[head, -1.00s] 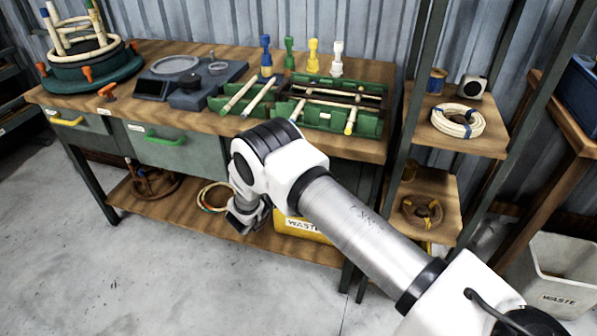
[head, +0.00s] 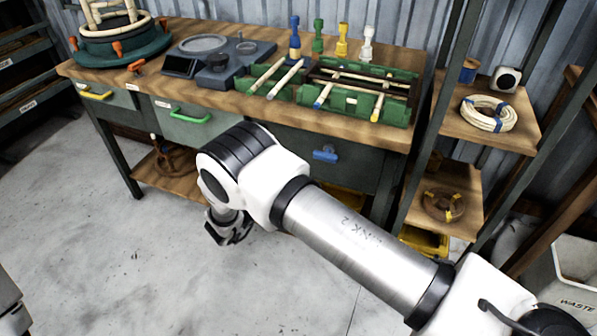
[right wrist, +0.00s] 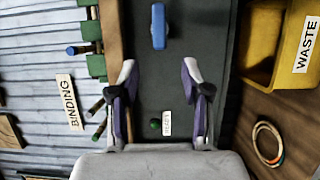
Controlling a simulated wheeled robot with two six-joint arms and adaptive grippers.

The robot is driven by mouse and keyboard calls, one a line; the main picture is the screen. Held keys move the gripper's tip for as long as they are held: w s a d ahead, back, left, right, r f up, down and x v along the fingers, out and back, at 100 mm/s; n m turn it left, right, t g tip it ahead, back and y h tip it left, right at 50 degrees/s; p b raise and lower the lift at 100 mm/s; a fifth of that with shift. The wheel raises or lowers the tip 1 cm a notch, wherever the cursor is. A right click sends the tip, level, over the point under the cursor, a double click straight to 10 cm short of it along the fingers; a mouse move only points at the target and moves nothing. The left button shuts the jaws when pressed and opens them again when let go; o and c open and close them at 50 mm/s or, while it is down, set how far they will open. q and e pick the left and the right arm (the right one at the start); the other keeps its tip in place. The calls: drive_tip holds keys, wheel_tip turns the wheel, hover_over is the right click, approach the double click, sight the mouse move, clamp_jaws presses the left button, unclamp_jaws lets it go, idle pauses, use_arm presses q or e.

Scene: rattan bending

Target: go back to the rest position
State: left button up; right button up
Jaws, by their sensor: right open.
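My right arm comes in from the lower right in the head view. Beyond the fingers is a dark drawer front with a blue handle (right wrist: 159,27), which also shows in the head view (head: 325,156). My left gripper is in neither view.
On the bench stand a green rack (head: 355,101) with rattan poles, a grey scale (head: 203,44) and a round bending form (head: 112,45). A shelf (head: 527,125) with coils stands right. A yellow waste bin (right wrist: 275,45) is under the bench. The floor at left is clear.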

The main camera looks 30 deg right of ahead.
idle(0.3)
drive_tip(key=s+d+f+n+y, duration=0.1)
drive_tip(key=s+d+f+n, duration=0.25)
drive_tip(key=d, duration=0.65)
drive_tip(key=s+f+t+y, duration=0.2)
drive_tip(key=s+f+y, duration=0.45)
drive_tip(key=f, duration=0.25)
drive_tip(key=s+a+f+m+g+y, duration=0.1)
drive_tip(key=s+a+f+g+y, duration=0.15)
drive_tip(key=s, duration=0.35)
drive_tip(key=s+a+f+g+y, duration=0.1)
drive_tip(key=s+a+f+y, duration=0.15)
drive_tip(key=s, duration=0.35)
drive_tip(key=s+a+m+g+y, duration=0.45)
drive_tip(key=s+a+m, duration=0.2)
drive_tip(key=s, duration=0.65)
wheel_tip(320, 180, up, 13)
drive_tip(key=p, duration=1.3)
drive_tip(key=shift+w+a+r, duration=0.15)
drive_tip(key=shift+a, duration=0.1)
